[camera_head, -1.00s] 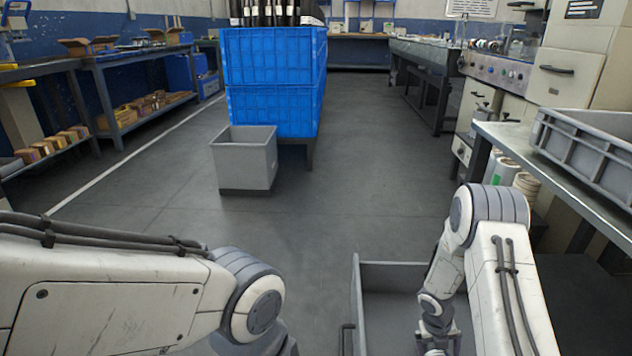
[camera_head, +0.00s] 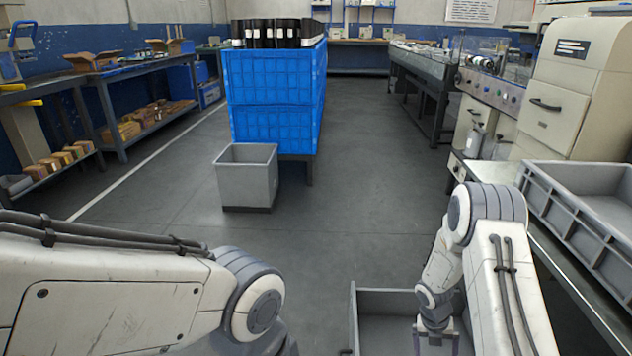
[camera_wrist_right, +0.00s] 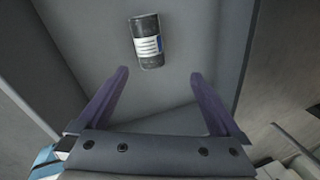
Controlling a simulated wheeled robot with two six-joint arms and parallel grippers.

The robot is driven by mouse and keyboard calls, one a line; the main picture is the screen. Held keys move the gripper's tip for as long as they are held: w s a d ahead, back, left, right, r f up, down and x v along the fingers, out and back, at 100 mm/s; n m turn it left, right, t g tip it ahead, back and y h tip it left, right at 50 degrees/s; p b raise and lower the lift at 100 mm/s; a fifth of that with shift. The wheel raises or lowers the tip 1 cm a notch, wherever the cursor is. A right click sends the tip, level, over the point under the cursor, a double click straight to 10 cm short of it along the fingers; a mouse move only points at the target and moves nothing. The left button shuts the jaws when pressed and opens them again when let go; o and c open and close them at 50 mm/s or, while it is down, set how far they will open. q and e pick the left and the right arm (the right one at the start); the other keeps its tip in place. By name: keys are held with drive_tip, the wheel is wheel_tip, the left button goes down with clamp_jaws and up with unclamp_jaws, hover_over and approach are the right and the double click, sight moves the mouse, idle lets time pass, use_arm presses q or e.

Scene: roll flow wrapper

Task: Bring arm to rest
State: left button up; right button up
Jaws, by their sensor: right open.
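My right arm comes in at the lower right of the head view. Its gripper (camera_head: 435,334) hangs over an open grey bin (camera_head: 385,298) at the bottom edge. In the right wrist view, the gripper (camera_wrist_right: 159,73) is open, with two purple fingers apart and nothing between them. A dark roll (camera_wrist_right: 146,40) with a white and blue label lies in the grey bin, beyond the fingertips and apart from them. My left arm crosses the lower left of the head view. Its gripper is out of the picture.
A blue crate (camera_head: 270,100) stands ahead with dark rolls (camera_head: 280,32) on top. A small grey bin (camera_head: 247,183) stands before it. A grey tray (camera_head: 570,200) lies on the right bench. Shelves (camera_head: 150,115) line the left. The floor between is clear.

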drive_tip(key=s+a+r+m+g+y+p, duration=0.1)
drive_tip(key=a+r+m+p, duration=0.2)
drive_tip(key=r+m+p, duration=0.6)
drive_tip(key=shift+s+r+m+y+p, duration=0.25)
drive_tip(key=shift+r+p, duration=1.65)
drive_tip(key=shift+r, duration=2.85)
drive_tip(key=shift+w+a, duration=0.1)
drive_tip(key=shift+a, duration=0.05)
